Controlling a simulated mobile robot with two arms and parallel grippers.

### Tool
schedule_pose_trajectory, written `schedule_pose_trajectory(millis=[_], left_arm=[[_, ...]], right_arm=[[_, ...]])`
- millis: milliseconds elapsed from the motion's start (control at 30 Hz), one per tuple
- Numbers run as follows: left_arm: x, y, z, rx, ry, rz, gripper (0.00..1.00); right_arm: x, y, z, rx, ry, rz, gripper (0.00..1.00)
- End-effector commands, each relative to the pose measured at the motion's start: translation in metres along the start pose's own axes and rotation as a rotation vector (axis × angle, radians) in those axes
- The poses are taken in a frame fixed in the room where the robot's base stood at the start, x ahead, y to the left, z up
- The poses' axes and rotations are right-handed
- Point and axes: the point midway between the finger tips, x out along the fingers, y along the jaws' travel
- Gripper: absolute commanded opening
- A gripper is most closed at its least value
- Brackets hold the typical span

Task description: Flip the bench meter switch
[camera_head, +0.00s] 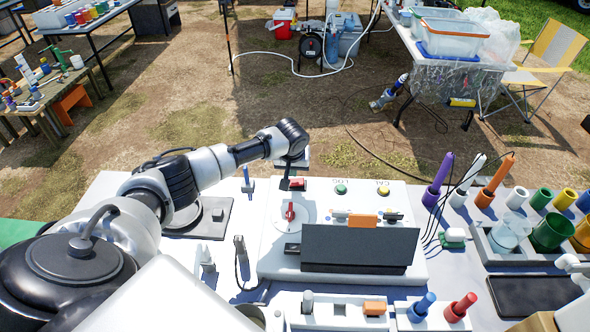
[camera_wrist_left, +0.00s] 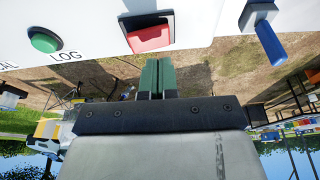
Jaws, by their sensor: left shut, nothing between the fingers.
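The bench meter (camera_head: 270,248) is a white sloped panel on the table, with a dark screen (camera_head: 360,246) in front. Its red rocker switch (camera_head: 298,183) sits at the panel's upper left, partly hidden by my gripper. My left gripper (camera_head: 289,184) is at the switch. Its two green fingers (camera_wrist_left: 157,62) are shut together, empty, with their tips close to the switch's edge. I cannot tell whether they touch it.
A red knob (camera_head: 290,212) lies below the switch. A green LOG button (camera_head: 341,189) and a CAL button (camera_head: 383,190) are to the right. A blue lever (camera_wrist_left: 266,32) stands beside the switch in the wrist view. Probes (camera_head: 438,180) and coloured cups (camera_head: 553,231) fill the table's right.

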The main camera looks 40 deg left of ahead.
Motion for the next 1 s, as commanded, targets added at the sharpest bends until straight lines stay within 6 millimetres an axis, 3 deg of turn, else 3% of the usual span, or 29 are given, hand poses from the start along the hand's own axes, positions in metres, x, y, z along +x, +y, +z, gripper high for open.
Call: schedule_pose_trajectory(millis=[33, 67, 133, 500, 700, 1000], left_arm=[[-0.017, -0.003, -0.007, -0.001, 0.0, 0.0, 0.0], [-0.021, -0.004, -0.009, -0.002, 0.0, 0.0, 0.0], [-0.025, -0.006, -0.007, 0.001, 0.002, 0.003, 0.0], [-0.097, -0.01, -0.006, 0.001, 0.002, 0.001, 0.0], [-0.112, -0.011, -0.006, 0.001, 0.001, 0.001, 0.0], [-0.113, -0.011, -0.006, 0.0, 0.0, 0.0, 0.0]], right_arm=[[-0.018, -0.001, -0.002, 0.001, 0.001, -0.001, 0.43], [-0.024, -0.001, -0.003, 0.001, 0.001, -0.001, 0.43], [-0.012, -0.001, -0.001, 0.001, 0.001, -0.001, 0.43], [0.003, -0.001, 0.0, 0.001, 0.0, -0.001, 0.43], [0.005, -0.001, 0.0, 0.001, 0.0, -0.001, 0.43], [0.005, 0.0, 0.001, 0.0, -0.001, 0.001, 0.43]])
